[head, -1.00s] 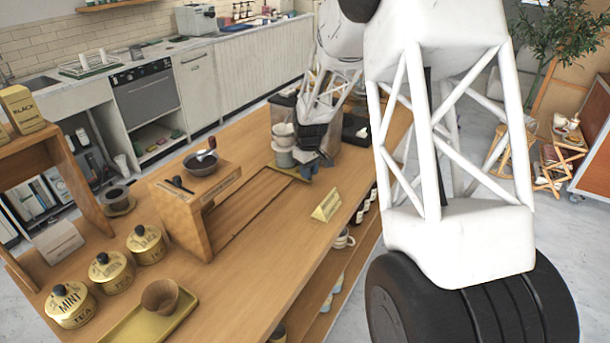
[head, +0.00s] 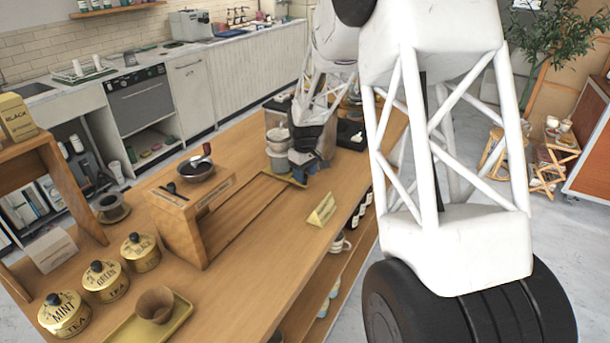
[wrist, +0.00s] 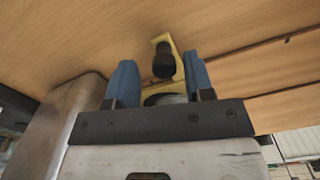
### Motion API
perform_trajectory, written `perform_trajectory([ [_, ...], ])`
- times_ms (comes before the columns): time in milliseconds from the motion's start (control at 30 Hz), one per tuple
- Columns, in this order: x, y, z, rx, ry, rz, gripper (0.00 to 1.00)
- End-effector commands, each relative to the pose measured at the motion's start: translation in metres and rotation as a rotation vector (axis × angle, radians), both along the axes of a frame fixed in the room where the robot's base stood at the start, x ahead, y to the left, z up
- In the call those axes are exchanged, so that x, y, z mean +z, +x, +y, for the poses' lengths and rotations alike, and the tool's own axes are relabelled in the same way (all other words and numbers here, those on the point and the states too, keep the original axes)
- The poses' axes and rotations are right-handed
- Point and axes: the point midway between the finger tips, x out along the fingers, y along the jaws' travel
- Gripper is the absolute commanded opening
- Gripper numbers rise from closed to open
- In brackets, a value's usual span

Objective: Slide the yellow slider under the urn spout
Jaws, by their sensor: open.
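The yellow slider (wrist: 161,42) is a narrow yellow plate on the wooden counter in the wrist view, with an upright black knob (wrist: 164,62) on it. My gripper (wrist: 160,70) has two blue fingers, open, one on each side of the knob with gaps showing; the picture does not show it gripped. The urn spout cannot be made out clearly in either view.
A grey metal body (wrist: 68,115) stands close left of my gripper in the wrist view. A long groove (head: 240,215) runs along the counter.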

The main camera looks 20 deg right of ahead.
Motion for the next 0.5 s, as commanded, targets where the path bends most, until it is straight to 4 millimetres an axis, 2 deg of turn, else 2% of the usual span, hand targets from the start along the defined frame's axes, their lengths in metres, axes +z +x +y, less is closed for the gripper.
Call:
perform_trajectory([
  [500, 0.061, 0.001, -0.001, -0.001, -0.001, -0.005, 0.48],
])
